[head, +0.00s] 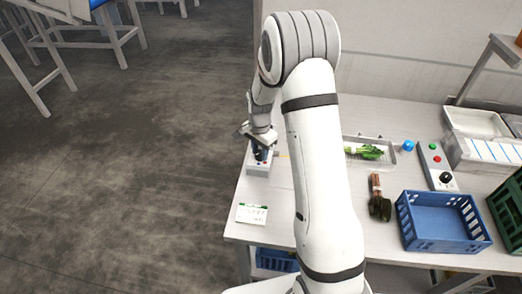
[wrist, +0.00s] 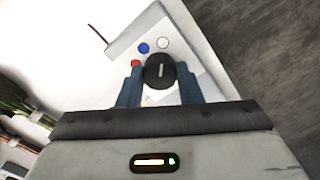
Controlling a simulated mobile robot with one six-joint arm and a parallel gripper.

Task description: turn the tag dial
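The tag dial (wrist: 159,71) is a round black knob with a pale pointer mark, on a white box (wrist: 125,45). In the wrist view the mark stands nearly upright. My gripper (wrist: 159,77) has its two blue fingers apart, one on each side of the dial. A narrow gap seems to show at the dial's sides, but contact is hard to judge. In the head view my gripper (head: 259,153) points down at the box (head: 260,169) on the table's left edge, and the dial is hard to make out there.
Blue, white and red buttons (wrist: 143,48) sit beside the dial. A card (head: 252,214) lies in front of the box. To the right are a tray (head: 388,146) of greens, a dark bundle (head: 379,207), a blue crate (head: 440,232) and another control box (head: 434,163).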

